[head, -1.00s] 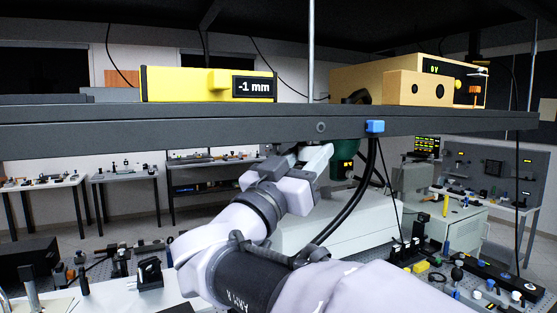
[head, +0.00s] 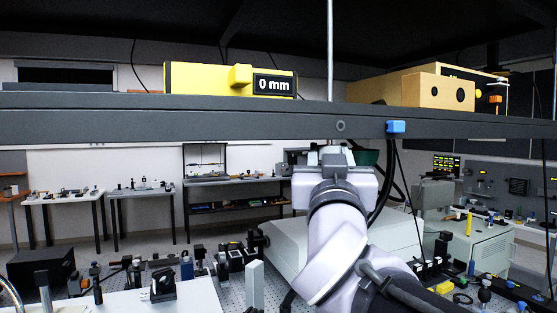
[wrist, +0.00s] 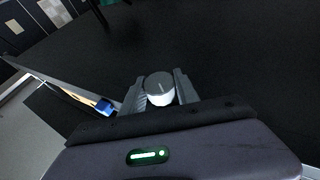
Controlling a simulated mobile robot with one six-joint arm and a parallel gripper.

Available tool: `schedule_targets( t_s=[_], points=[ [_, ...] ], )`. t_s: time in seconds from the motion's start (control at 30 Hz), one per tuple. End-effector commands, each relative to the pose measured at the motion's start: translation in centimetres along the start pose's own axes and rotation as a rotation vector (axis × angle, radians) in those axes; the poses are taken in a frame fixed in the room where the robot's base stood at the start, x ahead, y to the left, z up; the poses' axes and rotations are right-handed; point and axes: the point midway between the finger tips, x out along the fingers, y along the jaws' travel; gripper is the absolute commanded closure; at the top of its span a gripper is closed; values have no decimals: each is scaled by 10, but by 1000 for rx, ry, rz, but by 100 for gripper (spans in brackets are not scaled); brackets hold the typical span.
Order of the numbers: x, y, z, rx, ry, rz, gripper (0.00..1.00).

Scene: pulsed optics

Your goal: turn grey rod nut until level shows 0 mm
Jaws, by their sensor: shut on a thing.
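The yellow level (head: 210,80) sits on the dark shelf beam, and its display (head: 274,85) reads 0 mm. A thin grey rod (head: 330,50) rises from the beam to the right of the level. The grey rod nut (wrist: 159,86) is a round knob with a line across its end, between my gripper's fingers in the wrist view. My gripper (wrist: 159,92) is shut on the nut, one finger on each side.
The long beam (head: 100,115) runs across above my arm. A blue clip (head: 396,127) with dark cables hangs close right of my gripper. A tan box (head: 425,92) stands on the shelf at right. Optics parts (head: 160,285) crowd the bench below.

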Motion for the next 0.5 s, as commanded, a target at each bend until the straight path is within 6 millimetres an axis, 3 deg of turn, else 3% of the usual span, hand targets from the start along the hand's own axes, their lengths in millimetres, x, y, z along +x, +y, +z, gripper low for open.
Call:
schedule_targets(
  t_s=[0.4,0.43,0.5],
  points=[
    [0,0,0,3,1,-4,100],
    [0,0,0,3,1,-4,59],
    [0,0,0,3,1,-4,45]
  ],
)
